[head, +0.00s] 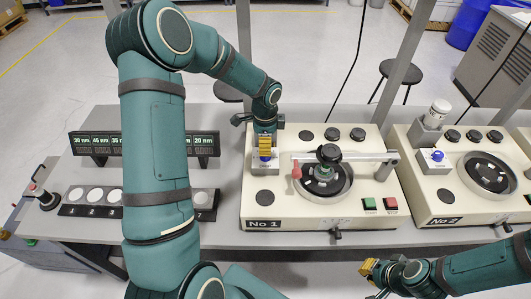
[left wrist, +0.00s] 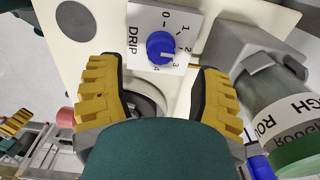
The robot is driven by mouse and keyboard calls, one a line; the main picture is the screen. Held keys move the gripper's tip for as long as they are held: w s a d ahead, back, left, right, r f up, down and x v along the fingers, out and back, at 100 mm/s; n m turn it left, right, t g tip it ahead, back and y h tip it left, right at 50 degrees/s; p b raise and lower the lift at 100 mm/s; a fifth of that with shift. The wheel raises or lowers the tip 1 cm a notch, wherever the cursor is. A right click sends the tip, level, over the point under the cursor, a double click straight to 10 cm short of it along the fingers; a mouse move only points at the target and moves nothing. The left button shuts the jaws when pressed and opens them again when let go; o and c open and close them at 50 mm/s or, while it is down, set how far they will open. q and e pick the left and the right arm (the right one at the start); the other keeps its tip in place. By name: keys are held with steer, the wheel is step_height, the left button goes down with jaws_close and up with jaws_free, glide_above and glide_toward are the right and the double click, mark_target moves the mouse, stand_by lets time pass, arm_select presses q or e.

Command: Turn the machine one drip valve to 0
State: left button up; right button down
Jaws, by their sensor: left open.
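The machine one drip valve is a blue knob (left wrist: 160,48) on a white plate (left wrist: 140,25) marked DRIP with a scale from 0 to 4. Its pale pointer mark seems to face the 3–4 side, but it is small. In the head view the knob (head: 265,157) sits at the upper left of machine No 1 (head: 262,209). My left gripper (head: 265,141) is over it; in the left wrist view its yellow fingers (left wrist: 160,72) are open, spread either side below the knob, not closed on it. My right gripper (head: 369,270) is at the front, its finger gap unclear.
A bottle with a partly visible ROUGH label (left wrist: 285,115) stands close beside the knob plate. Machine No 1 has a round plate with an arm across it (head: 340,157). Machine No 2 (head: 445,207) stands to the right. A row of sample discs (head: 95,195) lies left.

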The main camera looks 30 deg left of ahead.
arm_select(q)
step_height(320, 180, down, 6)
steer(key=shift+w+r, duration=0.1)
steer(key=shift+r, duration=0.05)
stand_by(0.3)
jaws_close()
